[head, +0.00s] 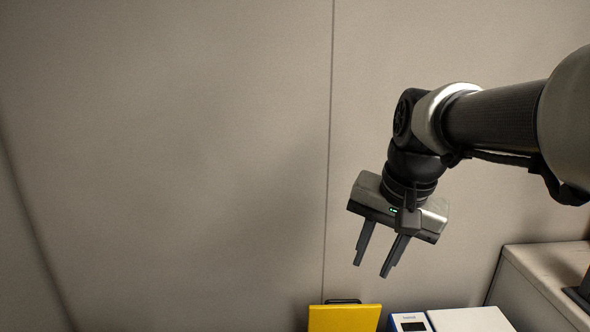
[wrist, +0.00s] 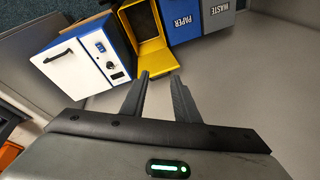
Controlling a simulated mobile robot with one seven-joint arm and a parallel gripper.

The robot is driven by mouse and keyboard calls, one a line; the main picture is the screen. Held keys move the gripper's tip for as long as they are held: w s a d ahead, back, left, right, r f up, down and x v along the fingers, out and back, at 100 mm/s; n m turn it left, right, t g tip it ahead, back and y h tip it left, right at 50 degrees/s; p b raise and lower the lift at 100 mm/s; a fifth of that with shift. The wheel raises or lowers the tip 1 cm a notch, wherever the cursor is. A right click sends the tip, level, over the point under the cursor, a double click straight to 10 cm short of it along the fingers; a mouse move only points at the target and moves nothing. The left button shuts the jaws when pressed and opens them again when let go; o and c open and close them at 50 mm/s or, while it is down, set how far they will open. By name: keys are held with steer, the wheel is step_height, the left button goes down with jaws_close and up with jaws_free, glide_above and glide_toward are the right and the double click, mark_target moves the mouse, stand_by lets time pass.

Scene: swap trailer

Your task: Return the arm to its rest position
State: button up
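My gripper (head: 373,270) hangs at the end of my arm in the head view, fingers pointing down in front of the pale wall. Its two dark fingers are spread apart with nothing between them. They also show in the wrist view (wrist: 160,82), apart and empty. The gripper is in free air above the yellow box and the white device. A green light shows on the gripper's body.
Low in the head view are a yellow box (head: 345,318), a white-and-blue device (head: 411,322) and a grey cabinet (head: 545,275). The wrist view shows bins marked PAPER (wrist: 182,28) and WASTE (wrist: 217,12). The wall (head: 170,150) at left is bare.

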steer(key=s+f+n+t+h, duration=0.15)
steer(key=s+f+n, duration=0.3)
steer(key=s, duration=0.75)
step_height(320, 180, up, 17)
steer(key=p, duration=1.6)
steer(key=shift+s+d+n+t+p, duration=0.15)
steer(key=shift+d+n+t+p, duration=0.2)
steer(key=shift+d, duration=0.05)
steer(key=shift+y, duration=0.25)
